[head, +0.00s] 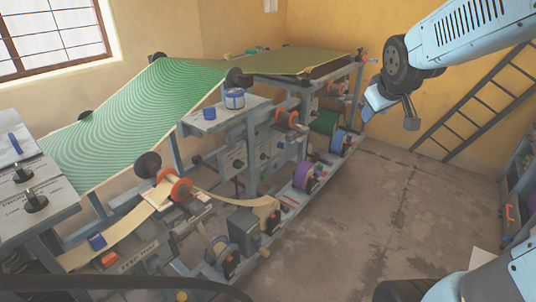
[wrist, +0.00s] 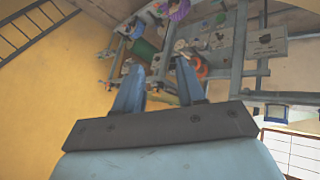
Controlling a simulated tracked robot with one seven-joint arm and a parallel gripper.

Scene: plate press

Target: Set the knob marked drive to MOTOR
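I cannot read which knob is marked drive. A sloped grey panel at the left edge of the head view carries two black knobs, a rear one (head: 21,173) and a front one (head: 36,199). Grey panels (head: 234,158) on the machine's middle frame carry more small dark knobs, with lettering too small to read. My gripper (head: 389,116) is raised at the upper right of the head view, well apart from these panels. In the wrist view its two blue fingers (wrist: 158,66) stand apart with nothing between them.
The machine carries a green patterned sheet (head: 140,105), a paper strip (head: 125,228), rollers and a purple spool (head: 307,178). A ladder (head: 480,100) leans on the right wall. The concrete floor (head: 385,205) before the machine is clear.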

